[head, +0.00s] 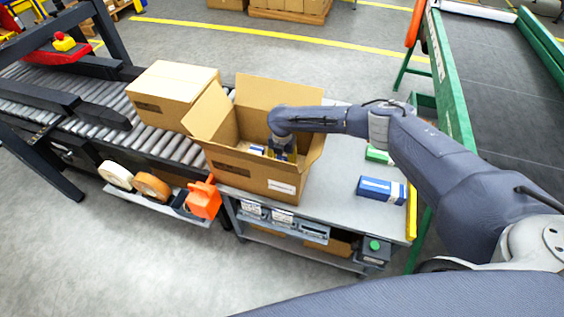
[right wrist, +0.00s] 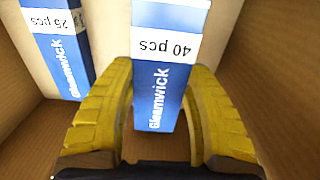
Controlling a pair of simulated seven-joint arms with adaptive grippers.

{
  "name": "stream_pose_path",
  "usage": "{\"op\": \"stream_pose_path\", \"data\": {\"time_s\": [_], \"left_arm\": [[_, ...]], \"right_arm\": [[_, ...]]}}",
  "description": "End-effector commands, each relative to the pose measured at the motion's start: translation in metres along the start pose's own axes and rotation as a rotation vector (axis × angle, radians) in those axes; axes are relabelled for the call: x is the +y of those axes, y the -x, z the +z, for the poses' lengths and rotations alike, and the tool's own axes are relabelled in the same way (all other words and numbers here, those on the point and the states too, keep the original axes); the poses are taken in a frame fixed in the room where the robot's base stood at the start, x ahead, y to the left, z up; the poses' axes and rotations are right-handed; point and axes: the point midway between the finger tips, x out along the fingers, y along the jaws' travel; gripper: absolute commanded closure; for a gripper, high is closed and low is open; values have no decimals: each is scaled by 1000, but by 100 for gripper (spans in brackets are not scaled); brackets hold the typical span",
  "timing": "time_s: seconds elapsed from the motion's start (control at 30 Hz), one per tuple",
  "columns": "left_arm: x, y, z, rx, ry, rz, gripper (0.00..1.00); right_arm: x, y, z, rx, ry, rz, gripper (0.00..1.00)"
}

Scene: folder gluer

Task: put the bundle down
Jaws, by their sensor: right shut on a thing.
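My right gripper (head: 284,155) reaches down inside the open carton (head: 240,172). In the right wrist view its yellow fingers (right wrist: 165,125) are shut on a blue and white Gleamwick bundle (right wrist: 165,60) marked 40 pcs. The carton's floor and walls surround it; I cannot tell whether the bundle touches the floor. A second Gleamwick bundle (right wrist: 60,50), marked 25 pcs, is in the carton to the left, apart from the held one. In the head view a blue and white bundle (head: 256,150) shows inside the carton beside my gripper. My left gripper is not in view.
The carton stands with flaps up on the grey table (head: 335,205). A blue bundle (head: 380,190) and a partly hidden green one (head: 378,155) lie to its right. A closed carton (head: 172,90) sits on the roller conveyor (head: 160,140). A green frame (head: 450,85) stands beyond my right arm.

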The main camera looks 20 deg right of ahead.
Motion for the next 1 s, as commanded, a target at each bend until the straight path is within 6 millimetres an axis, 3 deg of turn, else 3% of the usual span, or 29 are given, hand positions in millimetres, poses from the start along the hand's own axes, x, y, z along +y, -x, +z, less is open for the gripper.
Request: {"op": "stream_pose_path", "data": {"time_s": [0.53, 0.57, 0.6, 0.73, 1.0], "left_arm": [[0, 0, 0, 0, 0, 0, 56], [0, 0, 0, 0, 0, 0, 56], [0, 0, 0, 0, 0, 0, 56], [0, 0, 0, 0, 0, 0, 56], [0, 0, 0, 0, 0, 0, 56]], "right_arm": [[0, -11, 0, 0, 0, 1, 88], [0, -11, 0, 0, 0, 0, 46], [0, -11, 0, 0, 0, 0, 42], [0, -11, 0, 0, 0, 0, 27], [0, -10, 0, 0, 0, 0, 27]]}}
